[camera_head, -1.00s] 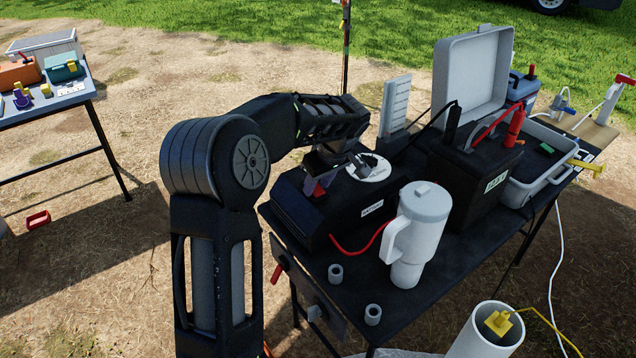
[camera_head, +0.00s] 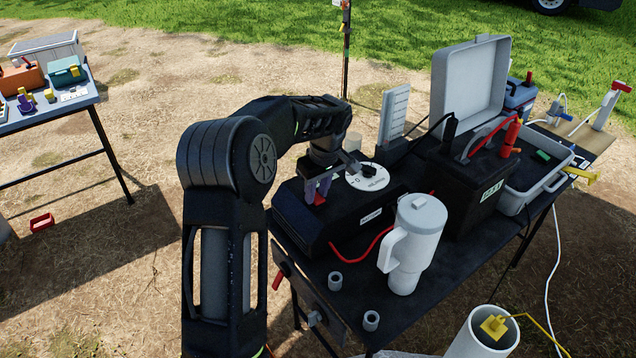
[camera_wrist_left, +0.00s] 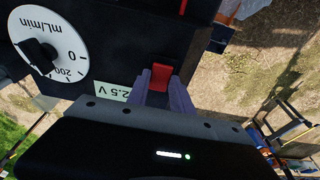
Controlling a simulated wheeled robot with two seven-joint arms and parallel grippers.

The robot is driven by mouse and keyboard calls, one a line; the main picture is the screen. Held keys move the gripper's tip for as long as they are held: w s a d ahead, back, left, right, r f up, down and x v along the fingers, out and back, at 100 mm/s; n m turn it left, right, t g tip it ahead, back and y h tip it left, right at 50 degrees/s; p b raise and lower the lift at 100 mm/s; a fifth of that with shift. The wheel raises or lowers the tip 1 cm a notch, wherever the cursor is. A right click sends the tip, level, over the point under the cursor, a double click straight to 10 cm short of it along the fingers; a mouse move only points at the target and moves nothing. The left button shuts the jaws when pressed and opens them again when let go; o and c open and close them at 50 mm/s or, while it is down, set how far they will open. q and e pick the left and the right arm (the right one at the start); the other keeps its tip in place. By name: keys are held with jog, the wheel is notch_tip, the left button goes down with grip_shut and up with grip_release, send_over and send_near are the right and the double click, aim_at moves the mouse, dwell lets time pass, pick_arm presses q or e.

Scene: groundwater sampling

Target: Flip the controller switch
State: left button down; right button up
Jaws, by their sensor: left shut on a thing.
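The controller is a black box (camera_head: 340,232) on the dark table, with a white round mL/min dial (camera_head: 367,178) on top. In the left wrist view the dial (camera_wrist_left: 64,68) has a black knob, and a 2.5 V label sits beside the switch. The red switch (camera_wrist_left: 161,75) stands between the fingertips of my left gripper (camera_wrist_left: 163,88). In the head view my left gripper (camera_head: 318,189) points down at the controller's left end, shut on the red switch, which shows only as a small red patch there. My right gripper is not in view.
A white mug (camera_head: 412,245) stands right in front of the controller, with a red cable near it. A black battery (camera_head: 470,185) with clamps and a grey case (camera_head: 468,90) are behind.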

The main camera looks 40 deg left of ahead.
pick_arm(q)
jog(key=shift+a+r+g+h+p, duration=0.35)
jog(key=shift+h+p, duration=0.55)
jog(key=shift+p, duration=0.35)
jog(key=shift+w+f+h, duration=0.15)
jog(key=shift+f+h, duration=0.15)
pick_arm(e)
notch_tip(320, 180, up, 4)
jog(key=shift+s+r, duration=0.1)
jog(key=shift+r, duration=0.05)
pick_arm(q)
jog(key=c, duration=1.1)
grip_release()
notch_tip(320, 180, up, 8)
jog(key=shift+f+b, duration=0.1)
jog(key=shift+b, duration=0.2)
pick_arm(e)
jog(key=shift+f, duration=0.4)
